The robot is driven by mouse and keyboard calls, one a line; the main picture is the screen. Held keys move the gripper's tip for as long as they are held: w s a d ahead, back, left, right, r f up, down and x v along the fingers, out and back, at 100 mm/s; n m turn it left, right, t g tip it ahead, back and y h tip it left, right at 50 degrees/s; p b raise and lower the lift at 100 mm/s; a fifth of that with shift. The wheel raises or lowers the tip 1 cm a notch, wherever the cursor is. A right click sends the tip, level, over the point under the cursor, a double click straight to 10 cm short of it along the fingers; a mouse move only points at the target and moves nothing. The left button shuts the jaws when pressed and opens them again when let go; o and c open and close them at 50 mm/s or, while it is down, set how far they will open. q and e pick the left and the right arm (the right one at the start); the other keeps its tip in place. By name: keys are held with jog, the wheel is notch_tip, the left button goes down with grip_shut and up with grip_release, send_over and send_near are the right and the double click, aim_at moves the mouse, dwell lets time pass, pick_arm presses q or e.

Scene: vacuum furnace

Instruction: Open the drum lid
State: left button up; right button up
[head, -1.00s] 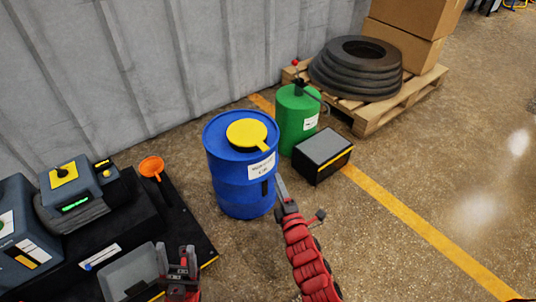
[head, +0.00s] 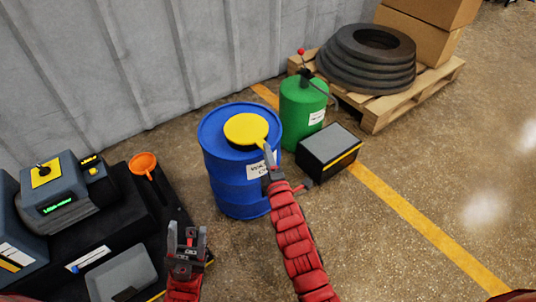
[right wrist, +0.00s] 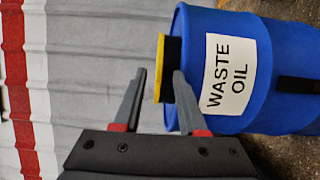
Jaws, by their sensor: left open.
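The blue drum (head: 235,190) stands upright on the floor, with a white label reading "WASTE OIL" in the right wrist view (right wrist: 230,75). Its round yellow lid (head: 246,129) lies closed on top; in the right wrist view the lid (right wrist: 159,68) shows edge-on above a black neck. My right gripper (head: 285,168) is at the near right side of the lid. In the right wrist view its fingers (right wrist: 160,98) are spread, with the lid's edge lying between their lines; contact cannot be told. My left gripper (head: 187,242) is open and empty, left of and nearer than the drum.
A green canister (head: 302,105) and a dark box (head: 328,148) stand right of the drum. A black platform with machines and an orange funnel (head: 143,162) is at left. A corrugated wall (head: 150,60) rises behind.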

grip_shut()
dwell(1.3)
